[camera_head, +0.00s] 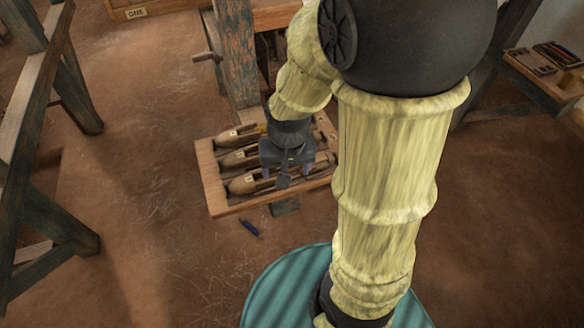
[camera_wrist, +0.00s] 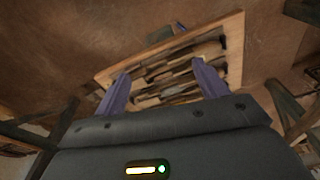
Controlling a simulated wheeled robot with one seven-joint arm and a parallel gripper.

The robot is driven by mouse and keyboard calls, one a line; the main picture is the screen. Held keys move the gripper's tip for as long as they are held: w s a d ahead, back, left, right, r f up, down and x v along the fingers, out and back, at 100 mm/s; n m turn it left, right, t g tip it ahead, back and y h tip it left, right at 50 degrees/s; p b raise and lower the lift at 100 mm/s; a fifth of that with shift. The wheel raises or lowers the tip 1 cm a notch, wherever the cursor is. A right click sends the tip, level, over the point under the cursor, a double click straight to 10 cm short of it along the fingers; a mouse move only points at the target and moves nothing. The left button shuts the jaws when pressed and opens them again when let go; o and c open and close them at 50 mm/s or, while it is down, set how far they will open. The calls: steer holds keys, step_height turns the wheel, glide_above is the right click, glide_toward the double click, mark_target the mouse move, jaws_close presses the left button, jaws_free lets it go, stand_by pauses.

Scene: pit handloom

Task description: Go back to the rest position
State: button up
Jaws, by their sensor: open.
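My gripper (camera_head: 287,172) hangs over the front part of a wooden tray (camera_head: 215,190) in the head view. In the wrist view my gripper (camera_wrist: 160,90) shows two purple fingers spread apart with nothing between them. Several wooden shuttles lie side by side in the tray, among them a front shuttle (camera_head: 245,184) and a back shuttle (camera_head: 237,136). The tray (camera_wrist: 237,50) with the shuttles also shows beyond the fingers in the wrist view. My arm and gripper hide the right part of the tray in the head view.
A wooden post (camera_head: 237,60) stands behind the tray. A weathered timber frame (camera_head: 35,130) stands at the left. A shelf with small tools (camera_head: 545,62) is at the upper right. Open floor lies left of the tray.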

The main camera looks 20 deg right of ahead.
steer(key=shift+s+d+r+n+t, duration=0.25)
steer(key=shift+s+r+n, duration=0.15)
steer(key=shift+s+n, duration=0.15)
steer(key=shift+s+d+r+n+t, duration=0.1)
steer(key=shift+s+r+n+t, duration=0.25)
steer(key=shift+n, duration=0.3)
steer(key=shift+r, duration=0.1)
steer(key=w+p+v, duration=0.2)
steer(key=p+v, duration=0.8)
steer(key=p, duration=0.1)
steer(key=shift+w+r, duration=0.15)
steer(key=shift+r, duration=0.4)
steer(key=shift+d, duration=0.1)
steer(key=shift+c, duration=0.2)
